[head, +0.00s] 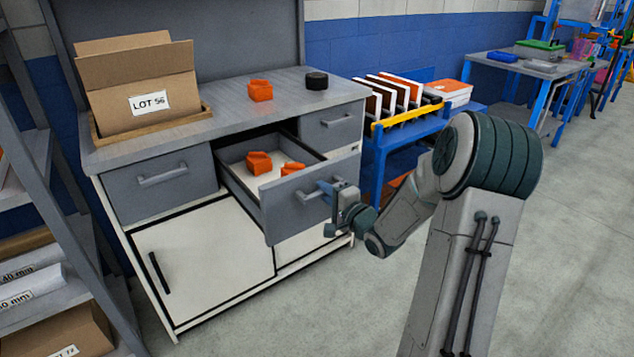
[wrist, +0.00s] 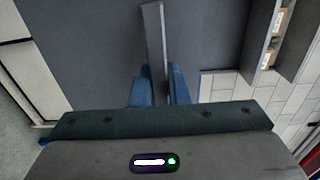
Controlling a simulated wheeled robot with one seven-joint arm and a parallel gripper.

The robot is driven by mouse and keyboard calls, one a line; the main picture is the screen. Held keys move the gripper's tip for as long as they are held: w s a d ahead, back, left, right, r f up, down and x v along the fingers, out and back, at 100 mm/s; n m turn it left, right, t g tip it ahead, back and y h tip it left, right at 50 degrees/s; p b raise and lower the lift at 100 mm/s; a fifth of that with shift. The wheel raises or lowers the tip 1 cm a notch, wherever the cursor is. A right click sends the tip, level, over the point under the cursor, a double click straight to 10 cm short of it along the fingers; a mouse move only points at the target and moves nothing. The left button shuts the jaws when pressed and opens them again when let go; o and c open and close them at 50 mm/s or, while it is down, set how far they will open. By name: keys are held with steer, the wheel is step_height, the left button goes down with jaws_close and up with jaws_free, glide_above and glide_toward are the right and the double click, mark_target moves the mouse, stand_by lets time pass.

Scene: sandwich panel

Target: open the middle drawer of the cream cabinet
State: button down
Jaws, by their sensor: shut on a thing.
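The cream cabinet (head: 215,255) has grey drawers in a row under a grey worktop. Its middle drawer (head: 305,212) stands well out from the front, with orange parts (head: 259,162) inside. The left drawer (head: 158,187) and the right drawer (head: 332,126) are shut. My gripper (head: 330,190) is at the middle drawer's front, shut on its bar handle. In the wrist view the blue fingers (wrist: 155,86) sit on both sides of the grey handle (wrist: 153,40). The handle's gripped part is partly hidden by the fingers.
On the worktop are a LOT 56 cardboard box (head: 138,88) in a tray, an orange part (head: 260,91) and a black round thing (head: 316,80). A blue cart (head: 400,137) stands right of the cabinet, a shelf rack at left. The floor (head: 572,240) at right is clear.

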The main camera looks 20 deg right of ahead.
steer(key=shift+s, duration=0.4)
steer(key=c, duration=1.4)
jaws_free()
steer(key=shift+d, duration=0.1)
steer(key=shift+s, duration=0.1)
steer(key=p+v, duration=0.2)
steer(key=v, duration=1.1)
steer(key=shift+s, duration=0.3)
steer(key=shift+d+r, duration=0.1)
